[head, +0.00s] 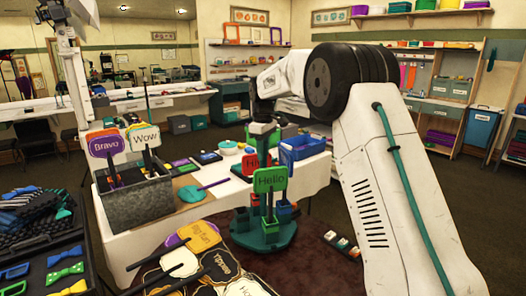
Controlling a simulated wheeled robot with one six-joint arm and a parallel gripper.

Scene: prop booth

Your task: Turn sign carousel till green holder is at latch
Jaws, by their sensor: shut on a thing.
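The sign carousel (262,240) is a teal base with a central post, standing on the dark red cloth right of the long table. My gripper (262,128) points down and is shut on the top of the carousel post.
A grey box (135,203) with "Bravo" and "Wow" signs stands on the left of the table. A blue bin (303,148) is close behind the carousel. Loose signs (200,238) lie in front, beside a case of bow ties (62,262). Small items (342,243) lie at right.

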